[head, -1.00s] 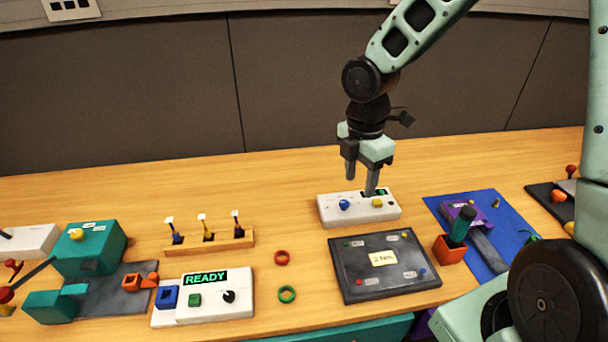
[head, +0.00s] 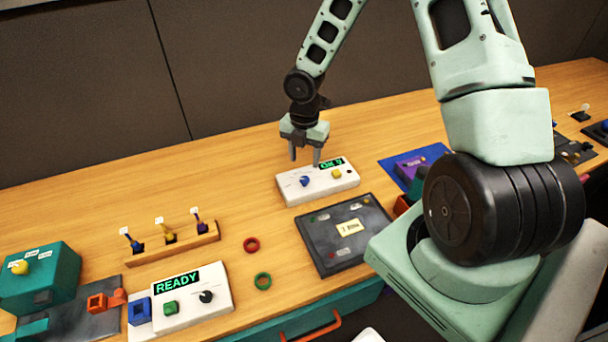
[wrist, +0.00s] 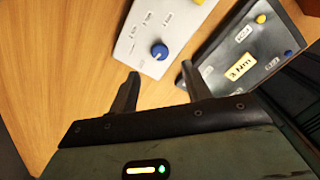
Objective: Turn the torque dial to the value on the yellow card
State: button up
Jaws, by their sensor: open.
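The torque dial is a blue knob (head: 305,181) with a pale pointer mark on a white panel (head: 318,190). In the wrist view the knob (wrist: 159,51) sits just beyond my fingertips, with small printed Nm labels along the panel near it. The yellow card (head: 350,227) lies on a dark grey plate, and in the wrist view the card (wrist: 241,68) reads 3 Nm. My gripper (head: 305,161) is open and empty, pointing down above the panel's back edge. Its fingers (wrist: 160,77) are apart, and neither visibly touches the dial.
The panel also has a yellow button (head: 336,174) and a green-lit display (head: 331,165), too small to read surely. The dark grey plate (head: 320,255) is in front. Table behind the panel is clear.

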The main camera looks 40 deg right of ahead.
aim_at(304, 179)
notch_tip(304, 179, down, 7)
jog(key=shift+r, duration=0.1)
dwell(0.3)
jog(key=c, duration=1)
